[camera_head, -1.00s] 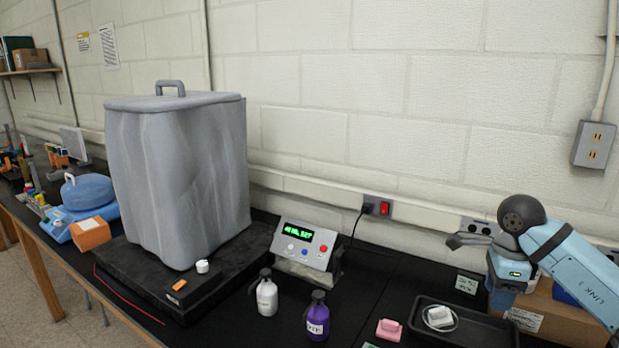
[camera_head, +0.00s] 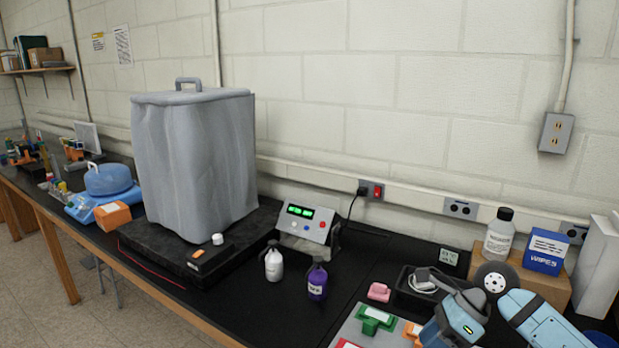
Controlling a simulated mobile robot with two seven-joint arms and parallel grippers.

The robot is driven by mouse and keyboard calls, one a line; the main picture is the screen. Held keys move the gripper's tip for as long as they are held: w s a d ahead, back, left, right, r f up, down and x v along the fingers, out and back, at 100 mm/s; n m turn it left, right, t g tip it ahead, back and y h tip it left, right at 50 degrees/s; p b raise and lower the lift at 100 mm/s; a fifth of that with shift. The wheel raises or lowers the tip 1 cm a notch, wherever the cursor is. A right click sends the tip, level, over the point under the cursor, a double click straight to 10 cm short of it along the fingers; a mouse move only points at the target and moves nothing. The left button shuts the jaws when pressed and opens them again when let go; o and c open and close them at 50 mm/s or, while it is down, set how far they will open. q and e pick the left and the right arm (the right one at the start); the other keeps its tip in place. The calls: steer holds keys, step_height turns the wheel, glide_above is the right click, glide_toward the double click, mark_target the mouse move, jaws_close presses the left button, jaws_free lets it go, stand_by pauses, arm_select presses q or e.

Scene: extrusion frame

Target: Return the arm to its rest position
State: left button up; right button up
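My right arm, pale blue with dark grey joints, comes in from the lower right corner. Its joint (camera_head: 494,280) stands in front of a cardboard box, and its blue wrist link (camera_head: 455,322) is low over the front of the bench. The dark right gripper (camera_head: 432,279) appears to point up and left, over the black tray; it is small and partly blended with the tray, so its opening is unclear. I see nothing clearly held in it. My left arm and gripper are out of view.
A black tray (camera_head: 405,293) holds a white item. A bottle (camera_head: 498,234) and a wipes box (camera_head: 545,251) stand on the cardboard box (camera_head: 555,289). A control unit (camera_head: 306,227) stands left.

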steer(key=s+a+m+t+y+p, duration=0.1)
steer(key=s+a+m+t+y, duration=0.55)
steer(key=a+m+y, duration=0.5)
steer(key=s+d+f+m+t+h+p, duration=0.15)
steer(key=f+m+t+h, duration=0.25)
steer(key=m, duration=0.5)
steer(key=s+d+f+m+t+h, duration=0.2)
steer(key=d+f+m+t+h, duration=0.15)
steer(key=m, duration=0.55)
steer(key=s+d+f+m+t+h, duration=0.1)
steer(key=d+f+m+t+h, duration=0.25)
steer(key=m, duration=0.55)
steer(key=s+f+m+g+h, duration=0.5)
steer(key=s+f+m, duration=0.3)
steer(key=s+f, duration=0.3)
steer(key=shift+s+f+g+p, duration=0.2)
steer(key=shift+s+g+p, duration=0.15)
steer(key=shift+s, duration=0.3)
